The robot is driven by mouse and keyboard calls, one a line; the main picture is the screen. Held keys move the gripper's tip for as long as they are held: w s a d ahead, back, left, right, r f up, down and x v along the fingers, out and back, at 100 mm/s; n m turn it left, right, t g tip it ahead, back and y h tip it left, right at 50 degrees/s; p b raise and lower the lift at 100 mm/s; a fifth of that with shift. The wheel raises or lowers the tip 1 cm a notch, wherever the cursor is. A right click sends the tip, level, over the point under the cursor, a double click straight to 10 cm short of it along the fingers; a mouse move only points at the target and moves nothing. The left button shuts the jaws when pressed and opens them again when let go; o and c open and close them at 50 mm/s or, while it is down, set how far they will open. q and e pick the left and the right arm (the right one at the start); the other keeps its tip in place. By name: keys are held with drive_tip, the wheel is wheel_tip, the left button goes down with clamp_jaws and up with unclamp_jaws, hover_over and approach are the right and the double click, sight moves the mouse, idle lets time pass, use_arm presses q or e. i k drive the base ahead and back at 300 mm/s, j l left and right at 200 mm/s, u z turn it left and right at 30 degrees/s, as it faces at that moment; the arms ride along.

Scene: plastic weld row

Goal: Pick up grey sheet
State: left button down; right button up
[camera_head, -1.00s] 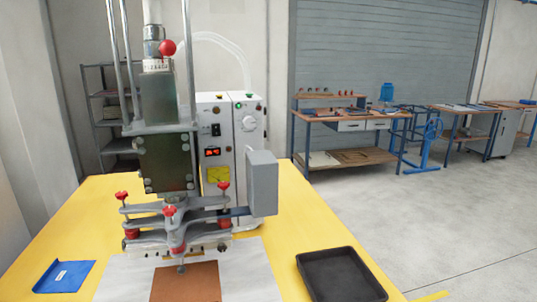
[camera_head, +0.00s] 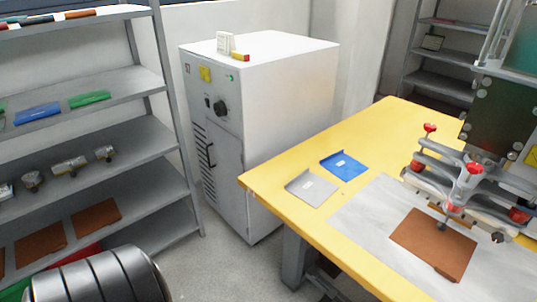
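A small grey sheet (camera_head: 311,188) lies flat on the yellow table (camera_head: 262,182) near its left corner, with a small pale label on it. A blue sheet (camera_head: 343,166) lies just behind and to the right of it, also labelled. Neither gripper can be made out in the head view. A dark ribbed cylindrical part at the bottom left looks like part of my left arm, with no fingers showing.
The welding press (camera_head: 470,170) stands at the right over a white mat (camera_head: 365,222) and a brown sheet (camera_head: 432,243). A white cabinet (camera_head: 285,90) stands behind the table. Metal shelves (camera_head: 95,174) with sheets and tools are at the left. Floor shows between shelves and table.

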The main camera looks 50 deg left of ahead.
sight(314, 190)
drive_tip(key=u, duration=1.1)
